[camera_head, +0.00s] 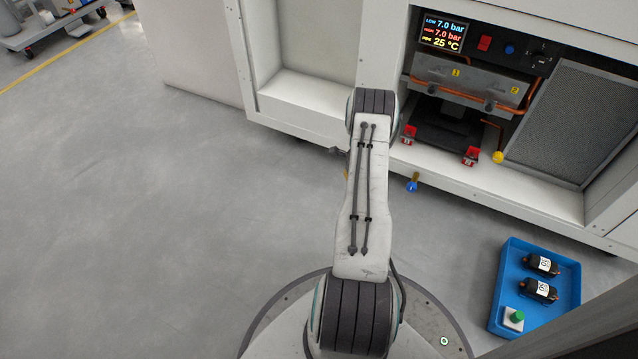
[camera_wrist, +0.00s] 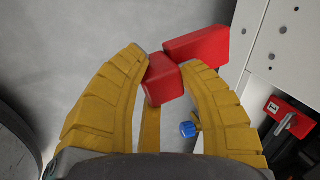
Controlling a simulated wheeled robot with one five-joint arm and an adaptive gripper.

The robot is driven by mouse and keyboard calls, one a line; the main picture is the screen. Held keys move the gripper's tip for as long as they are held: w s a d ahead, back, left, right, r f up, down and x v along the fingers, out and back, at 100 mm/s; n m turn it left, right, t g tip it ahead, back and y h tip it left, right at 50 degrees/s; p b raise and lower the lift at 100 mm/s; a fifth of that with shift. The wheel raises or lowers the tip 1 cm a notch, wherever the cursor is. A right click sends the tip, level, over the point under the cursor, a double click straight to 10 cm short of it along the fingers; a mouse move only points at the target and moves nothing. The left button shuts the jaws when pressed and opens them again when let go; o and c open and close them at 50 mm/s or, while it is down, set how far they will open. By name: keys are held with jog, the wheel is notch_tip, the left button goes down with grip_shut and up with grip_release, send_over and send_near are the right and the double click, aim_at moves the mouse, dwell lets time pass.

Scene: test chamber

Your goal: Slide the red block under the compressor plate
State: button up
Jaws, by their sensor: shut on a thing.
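My gripper (camera_wrist: 165,68) has yellow ribbed fingers, shut on the red block (camera_wrist: 197,44) in the wrist view. The block has a small end (camera_wrist: 163,80) between the fingertips and a longer part beyond, reaching right toward the white cabinet. It is held outside the cabinet. In the head view my arm hides the gripper and block almost wholly. A dark plate (camera_head: 440,132), apparently the compressor plate, lies low in the cabinet bay. Small red fittings stand at its front left (camera_head: 409,134) and front right (camera_head: 471,156). Any gap beneath the plate cannot be made out.
The white cabinet (camera_head: 490,187) has a display (camera_head: 444,33) and a metal bar with copper pipes above the plate. A blue knob (camera_head: 412,185) sticks out at its front. A blue tray (camera_head: 508,277) holds two black cylinders at right. Floor at left is clear.

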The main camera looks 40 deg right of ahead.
jog(key=s+d+r+m, duration=0.1)
jog(key=s+d, duration=0.4)
jog(key=s, duration=0.3)
jog(key=s+d+r+m+g, duration=0.1)
jog(key=s+d+r+m, duration=0.1)
jog(key=s+d, duration=0.2)
jog(key=shift+s+d+m+h+b, duration=0.3)
jog(key=shift+s+d+h+b, duration=0.1)
jog(key=shift+s, duration=1.5)
jog(key=shift+w+d, duration=0.1)
jog(key=shift+d, duration=0.05)
